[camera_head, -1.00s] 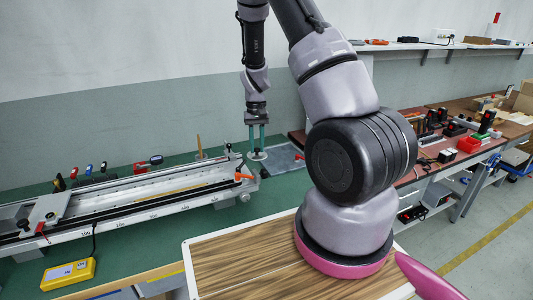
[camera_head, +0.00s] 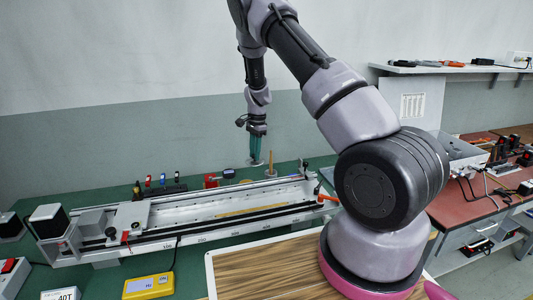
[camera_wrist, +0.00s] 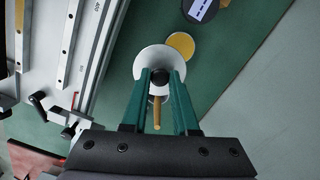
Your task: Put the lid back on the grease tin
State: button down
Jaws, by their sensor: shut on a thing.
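My gripper (camera_wrist: 161,78) is shut on the dark knob of a pale round lid (camera_wrist: 147,60). The lid hangs level below my green fingers, and it also shows in the head view (camera_head: 256,162), above the green bench behind the gantry rail. In the wrist view a round tin with a yellow-tan top face (camera_wrist: 181,44) lies just beyond the lid, up and to the right. It looks like the open grease tin. The lid covers part of its near edge in the picture, and I cannot tell the height between them.
An upright wooden stick (camera_head: 270,163) stands close by the lid, showing between my fingers in the wrist view (camera_wrist: 157,115). A dark round thing with a white label (camera_wrist: 203,8) lies beyond the tin. The gantry rail (camera_head: 210,213) runs along the near side.

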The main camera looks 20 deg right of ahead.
jog(key=shift+w+a+f+m, duration=0.55)
jog(key=shift+f+m, duration=0.2)
jog(key=shift+f, duration=1.25)
jog(key=shift+w+a+f+m, duration=0.45)
jog(key=shift+w+f+m, duration=0.25)
jog(key=shift+f, duration=1.3)
jog(key=shift+w+a+f+m, duration=0.55)
jog(key=shift+f+m, duration=0.2)
jog(key=shift+f, duration=1.25)
jog(key=shift+f, duration=0.1)
jog(key=shift+c, duration=0.6)
grip_release()
notch_tip(320, 180, up, 7)
